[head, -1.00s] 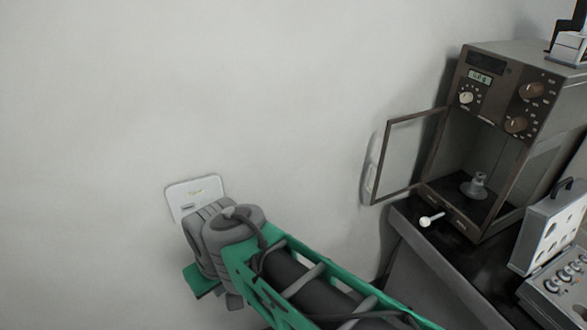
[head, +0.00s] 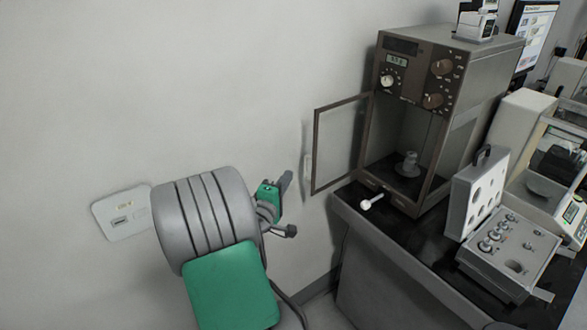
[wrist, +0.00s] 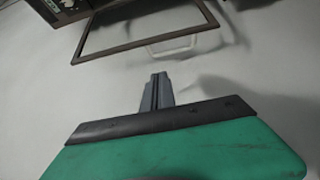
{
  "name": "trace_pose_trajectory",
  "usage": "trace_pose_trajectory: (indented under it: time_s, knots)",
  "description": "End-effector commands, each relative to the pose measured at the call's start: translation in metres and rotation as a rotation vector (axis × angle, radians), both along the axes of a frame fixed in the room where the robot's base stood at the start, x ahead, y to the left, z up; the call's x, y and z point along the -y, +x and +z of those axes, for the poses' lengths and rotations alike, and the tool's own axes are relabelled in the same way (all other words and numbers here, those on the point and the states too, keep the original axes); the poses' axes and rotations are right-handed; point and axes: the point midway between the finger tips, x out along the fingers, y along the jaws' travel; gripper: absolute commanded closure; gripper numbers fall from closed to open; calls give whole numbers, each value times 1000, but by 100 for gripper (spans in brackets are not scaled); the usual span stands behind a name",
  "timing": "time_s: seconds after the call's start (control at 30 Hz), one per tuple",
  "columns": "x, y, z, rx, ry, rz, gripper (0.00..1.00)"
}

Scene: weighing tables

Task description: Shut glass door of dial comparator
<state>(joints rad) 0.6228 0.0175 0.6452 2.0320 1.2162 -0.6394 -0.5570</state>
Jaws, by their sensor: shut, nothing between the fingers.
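The dial comparator (head: 477,80) is a tall brown-grey cabinet with a dial panel, standing on the dark table at the right in the head view. Its glass door (head: 341,143) has a brown frame and stands open, swung out to the left towards the wall. A small pedestal stands inside the chamber. My gripper (head: 287,180) is shut and empty, to the left of the door and apart from it. In the wrist view my gripper (wrist: 159,79) points at the wall, with the door frame (wrist: 146,44) above and beyond its tips.
The dark table (head: 400,233) holds a white-knobbed handle (head: 371,202) in front of the chamber. A white wall plate (head: 122,213) is at the left. Bare wall lies behind my gripper.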

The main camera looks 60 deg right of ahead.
Motion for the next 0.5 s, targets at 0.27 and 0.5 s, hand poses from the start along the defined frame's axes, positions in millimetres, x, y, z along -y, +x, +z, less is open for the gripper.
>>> trace_pose_trajectory:
  time_s: [0.27, 0.5]
  knots:
    - [49, 3, 4, 6, 2, -6, 100]
    - [88, 8, 3, 8, 2, -2, 100]
